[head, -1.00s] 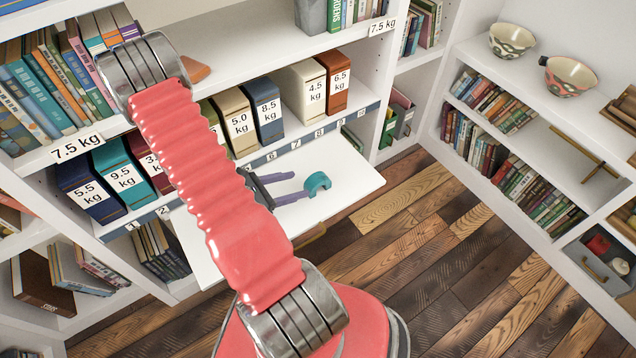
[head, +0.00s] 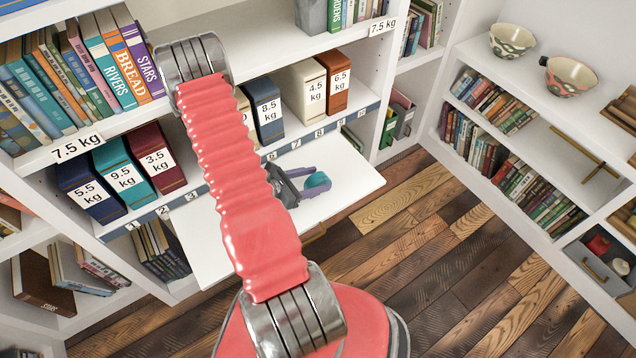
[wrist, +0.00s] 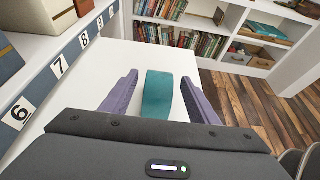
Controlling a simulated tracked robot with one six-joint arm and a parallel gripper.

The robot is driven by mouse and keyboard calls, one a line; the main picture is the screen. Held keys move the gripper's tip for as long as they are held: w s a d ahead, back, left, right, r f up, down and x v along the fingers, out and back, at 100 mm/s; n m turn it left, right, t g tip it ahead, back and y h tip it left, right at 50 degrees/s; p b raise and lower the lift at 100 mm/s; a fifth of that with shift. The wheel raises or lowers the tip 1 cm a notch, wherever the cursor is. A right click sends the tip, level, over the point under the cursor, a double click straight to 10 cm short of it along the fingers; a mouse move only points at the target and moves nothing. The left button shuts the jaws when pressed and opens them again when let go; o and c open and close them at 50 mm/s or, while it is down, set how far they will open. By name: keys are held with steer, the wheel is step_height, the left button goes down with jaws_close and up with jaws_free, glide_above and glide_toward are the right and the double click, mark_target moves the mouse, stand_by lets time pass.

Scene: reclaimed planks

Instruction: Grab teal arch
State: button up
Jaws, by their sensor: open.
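The teal arch (wrist: 158,96) lies on the white pull-out board (head: 352,178). In the wrist view it sits between the two purple fingers of my gripper (wrist: 158,98), with a gap on each side. In the head view the arch (head: 317,180) shows partly behind the nearer finger of my gripper (head: 309,183). My gripper is open and low over the board, around the arch but not closed on it.
Several weight-labelled binders stand behind the board, including a blue one (head: 263,108) and a cream one (head: 303,92). Numbered tags (wrist: 57,67) line the shelf edge beside my gripper. The board is otherwise clear; wooden floor (head: 430,240) lies beyond its right edge.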

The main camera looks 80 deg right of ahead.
mark_target(327, 176)
stand_by(0.3)
steer(key=shift+x, duration=2.7)
steer(key=shift+c, duration=0.3)
jaws_close()
steer(key=shift+r, duration=0.15)
steer(key=shift+r, duration=4.9)
